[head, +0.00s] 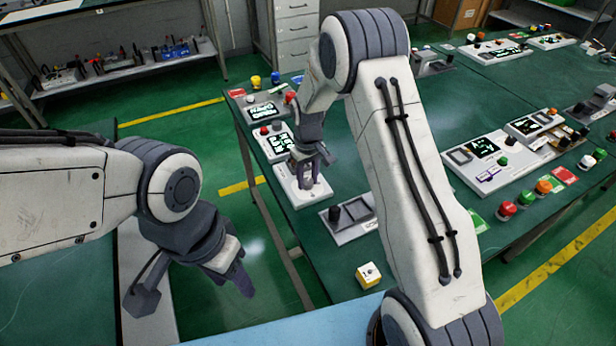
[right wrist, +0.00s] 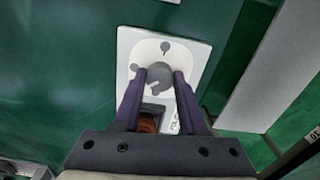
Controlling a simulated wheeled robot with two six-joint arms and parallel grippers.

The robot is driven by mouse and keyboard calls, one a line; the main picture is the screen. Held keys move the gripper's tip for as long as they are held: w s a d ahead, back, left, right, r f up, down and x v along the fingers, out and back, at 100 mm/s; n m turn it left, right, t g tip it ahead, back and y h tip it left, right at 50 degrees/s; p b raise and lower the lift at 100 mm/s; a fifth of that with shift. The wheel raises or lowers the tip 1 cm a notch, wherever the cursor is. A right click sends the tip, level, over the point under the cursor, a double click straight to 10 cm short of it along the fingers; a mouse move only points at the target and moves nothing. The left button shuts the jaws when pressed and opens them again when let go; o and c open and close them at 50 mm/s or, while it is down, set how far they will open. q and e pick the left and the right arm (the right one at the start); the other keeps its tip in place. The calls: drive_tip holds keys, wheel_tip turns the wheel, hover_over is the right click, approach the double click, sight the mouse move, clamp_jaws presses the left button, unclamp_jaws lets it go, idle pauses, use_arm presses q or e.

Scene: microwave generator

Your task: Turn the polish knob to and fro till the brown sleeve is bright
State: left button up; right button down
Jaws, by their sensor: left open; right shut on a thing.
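A white panel (right wrist: 197,52) (head: 297,200) stands on the green table. In the right wrist view it bears a round grey polish knob (right wrist: 157,84) with a pointer mark. Below the knob, a dark recess holds the brown sleeve (right wrist: 148,124), partly hidden by my gripper; it looks brown-orange. A partly covered label runs beside the recess. My right gripper (right wrist: 160,76) is shut on the knob, one finger on each side. In the head view the right gripper (head: 313,165) is over this panel and hides the knob. My left gripper (head: 235,270) is open and empty, away from the panel.
Small panels with screens (head: 264,112) stand behind the white one. More panels and coloured buttons (head: 507,210) are at the right. Floor shows left of the table.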

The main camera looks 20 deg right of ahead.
sight(308, 182)
drive_tip(key=m, duration=0.3)
drive_tip(key=shift+w+r+m, duration=0.1)
drive_tip(key=shift+m, duration=0.3)
drive_tip(key=shift+m+p, duration=0.45)
drive_tip(key=shift+m, duration=1.45)
drive_tip(key=shift+c, duration=2.2)
unclamp_jaws()
wheel_tip(308, 182, up, 10)
drive_tip(key=b, duration=0.1)
drive_tip(key=shift+r, duration=0.2)
